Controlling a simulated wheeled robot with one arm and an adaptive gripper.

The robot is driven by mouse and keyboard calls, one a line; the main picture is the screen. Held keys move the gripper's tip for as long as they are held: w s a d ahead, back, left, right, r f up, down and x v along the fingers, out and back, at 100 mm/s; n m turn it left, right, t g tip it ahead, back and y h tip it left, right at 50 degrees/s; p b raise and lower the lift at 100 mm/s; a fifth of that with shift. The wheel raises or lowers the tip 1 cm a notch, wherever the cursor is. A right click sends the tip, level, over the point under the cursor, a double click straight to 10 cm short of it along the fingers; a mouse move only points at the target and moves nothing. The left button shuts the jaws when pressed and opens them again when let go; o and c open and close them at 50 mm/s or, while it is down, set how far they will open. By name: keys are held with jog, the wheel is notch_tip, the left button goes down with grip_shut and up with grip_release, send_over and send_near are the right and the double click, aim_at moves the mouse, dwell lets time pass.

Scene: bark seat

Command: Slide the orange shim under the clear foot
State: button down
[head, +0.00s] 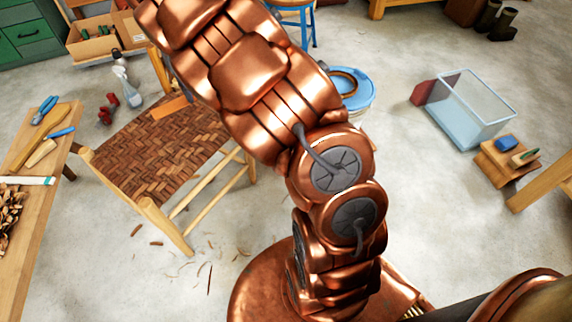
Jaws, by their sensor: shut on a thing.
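A flat orange piece (170,106) shows at the far edge of the woven bark seat (150,150), partly beside my arm. It may be the orange shim, but I cannot tell what it rests on or whether anything holds it. I cannot make out a clear foot; the seat's near wooden leg (168,226) stands on the floor. My copper arm rises from the lower middle and leaves the picture at the top left. My gripper does not show.
A workbench (50,225) with tools stands at the left. A spray bottle (126,86) and red clamps (108,108) are beyond the seat. Bark shavings lie on the floor near it.

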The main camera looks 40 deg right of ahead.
jog(key=s+d+f+m, duration=0.1)
jog(key=s+d+f, duration=0.4)
jog(key=d+f, duration=0.5)
jog(key=s+d+f+m, duration=0.1)
jog(key=s+d+f, duration=0.4)
jog(key=f, duration=1.7)
jog(key=s+d+f+m, duration=0.1)
jog(key=s+d+f, duration=0.4)
jog(key=d+f, duration=1)
jog(key=shift+f+m, duration=0.4)
jog(key=shift+f, duration=0.55)
